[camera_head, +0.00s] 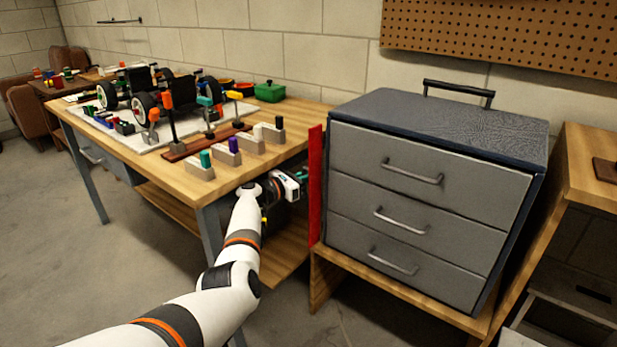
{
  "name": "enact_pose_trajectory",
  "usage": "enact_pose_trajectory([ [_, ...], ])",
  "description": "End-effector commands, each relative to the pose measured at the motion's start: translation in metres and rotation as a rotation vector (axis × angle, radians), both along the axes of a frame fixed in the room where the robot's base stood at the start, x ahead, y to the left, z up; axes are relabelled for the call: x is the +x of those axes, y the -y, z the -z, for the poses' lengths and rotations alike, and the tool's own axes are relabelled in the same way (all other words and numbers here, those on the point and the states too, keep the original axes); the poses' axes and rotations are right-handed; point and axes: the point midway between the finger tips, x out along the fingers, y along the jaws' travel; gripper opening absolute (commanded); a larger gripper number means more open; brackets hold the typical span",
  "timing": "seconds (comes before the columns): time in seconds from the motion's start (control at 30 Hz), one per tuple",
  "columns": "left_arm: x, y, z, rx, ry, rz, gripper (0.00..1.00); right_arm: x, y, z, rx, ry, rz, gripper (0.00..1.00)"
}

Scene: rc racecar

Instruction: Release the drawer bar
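A grey tool chest (440,105) with three drawers stands right of the workbench, and all three drawers look shut. Its drawers have bar handles: top (400,174), middle (401,221) and bottom (393,262). A red upright bar (316,185) stands along the chest's left front edge, beside the drawer fronts and not across them. My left arm reaches in from the lower left, and its gripper (300,178) is just left of the red bar. The fingers are small and partly hidden, so I cannot tell their opening or whether they touch the bar. My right gripper is out of view.
The wooden workbench (290,140) is close behind and left of my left gripper, with a wheeled car chassis (170,95) and small blocks on it. The chest stands on a low wooden stand (330,270). A wooden cabinet (595,180) is at right. Floor in front is clear.

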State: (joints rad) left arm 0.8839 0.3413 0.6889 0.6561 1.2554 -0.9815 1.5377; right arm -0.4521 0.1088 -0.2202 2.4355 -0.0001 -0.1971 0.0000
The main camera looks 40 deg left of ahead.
Motion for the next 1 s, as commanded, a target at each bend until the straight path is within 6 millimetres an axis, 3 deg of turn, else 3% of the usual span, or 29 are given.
enact_pose_trajectory([
  [0.2, 0.000, 0.001, 0.000, 0.000, 0.000, 0.001, 0.00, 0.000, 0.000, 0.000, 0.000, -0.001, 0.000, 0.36],
  [0.23, 0.000, 0.001, 0.000, 0.000, 0.000, 0.001, 0.12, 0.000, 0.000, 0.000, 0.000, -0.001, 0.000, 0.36],
  [0.3, 0.000, 0.001, 0.000, 0.000, 0.000, 0.001, 0.19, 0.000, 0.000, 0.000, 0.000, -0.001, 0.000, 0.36],
  [0.63, 0.000, 0.001, 0.000, -0.001, -0.001, -0.010, 0.19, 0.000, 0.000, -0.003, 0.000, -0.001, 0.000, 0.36],
  [0.83, -0.004, 0.005, -0.005, -0.001, -0.003, -0.119, 0.19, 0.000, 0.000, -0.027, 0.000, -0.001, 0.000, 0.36],
  [1.0, -0.009, 0.009, -0.005, -0.005, -0.002, -0.320, 0.19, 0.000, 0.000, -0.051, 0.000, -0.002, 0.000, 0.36],
])
